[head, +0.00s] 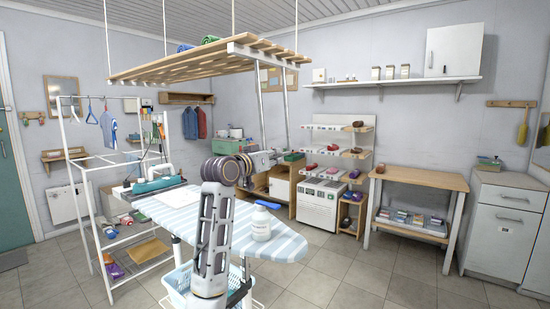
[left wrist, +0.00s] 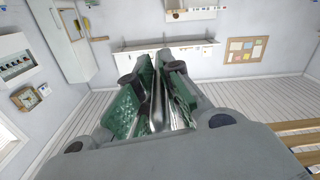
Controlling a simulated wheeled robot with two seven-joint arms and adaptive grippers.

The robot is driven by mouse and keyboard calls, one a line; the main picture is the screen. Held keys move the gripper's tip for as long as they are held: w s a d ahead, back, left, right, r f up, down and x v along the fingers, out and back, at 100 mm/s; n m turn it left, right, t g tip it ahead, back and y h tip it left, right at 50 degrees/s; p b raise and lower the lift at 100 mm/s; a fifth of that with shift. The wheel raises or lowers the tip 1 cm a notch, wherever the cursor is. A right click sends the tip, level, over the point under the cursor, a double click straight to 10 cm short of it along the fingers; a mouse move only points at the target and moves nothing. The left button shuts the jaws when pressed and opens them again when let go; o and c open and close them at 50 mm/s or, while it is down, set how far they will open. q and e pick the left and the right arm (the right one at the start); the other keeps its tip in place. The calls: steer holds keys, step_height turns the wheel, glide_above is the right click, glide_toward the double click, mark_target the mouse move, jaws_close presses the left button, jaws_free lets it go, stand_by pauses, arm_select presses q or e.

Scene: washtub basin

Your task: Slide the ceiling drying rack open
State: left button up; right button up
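The ceiling drying rack (head: 190,66) is a wooden slatted frame hanging from thin white rods above the ironing board, with its white right end seen at upper centre. Two silver poles run down from that end. Part of the rack's slats (left wrist: 300,140) shows at the lower right of the left wrist view. My left arm rises in the middle of the head view, and my left gripper (head: 264,158) appears right of its dark round joint, below the rack. My right gripper is not visible.
A striped ironing board (head: 285,243) with a white bottle (head: 261,223) stands close below my left arm. A clothes stand (head: 75,190) is at left. A wooden table (head: 420,178) and grey cabinet (head: 505,220) are at right. The floor between is mostly clear.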

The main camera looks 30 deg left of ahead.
arm_select(q)
steer(key=shift+s+f, duration=0.1)
steer(key=shift+o, duration=0.7)
steer(key=shift+s, duration=0.1)
steer(key=shift+s+d, duration=0.15)
steer(key=shift+s, duration=0.1)
steer(key=s, duration=0.2)
steer(key=s+a, duration=0.1)
steer(key=s, duration=0.1)
steer(key=shift+r, duration=0.2)
steer(key=s, duration=0.7)
steer(key=shift+a+f, duration=0.1)
steer(key=shift+f, duration=0.05)
